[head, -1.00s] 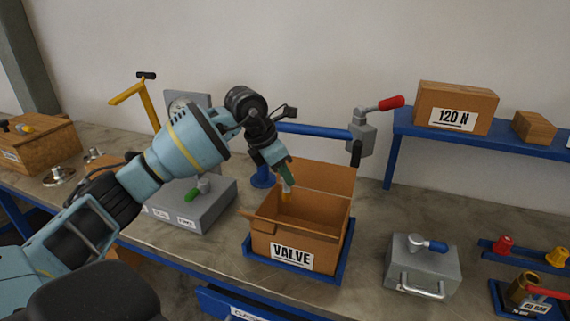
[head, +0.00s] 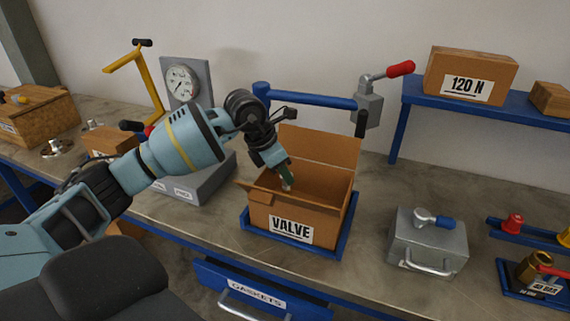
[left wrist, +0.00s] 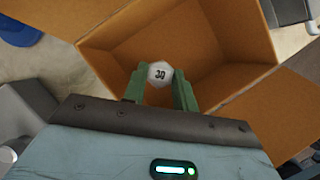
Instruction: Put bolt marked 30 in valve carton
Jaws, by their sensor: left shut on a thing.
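My left gripper (head: 287,180) reaches down into the open top of the cardboard carton labelled VALVE (head: 318,222). In the left wrist view the green fingers of my left gripper (left wrist: 160,86) are shut on a grey hexagonal bolt head marked 30 (left wrist: 159,74). The bolt is held inside the carton's opening, above its floor; its shank is hidden. The carton's brown inner walls (left wrist: 230,65) surround it in that view. The carton stands in a blue tray (head: 343,243) with its flaps open. My right gripper is not in view.
A blue clamp bar (head: 310,99) with a red handle (head: 401,68) runs behind the carton. A gauge panel (head: 183,84) stands at the left. A grey metal box (head: 428,242) is on the right. A GASKETS drawer (head: 258,292) sticks out below the bench.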

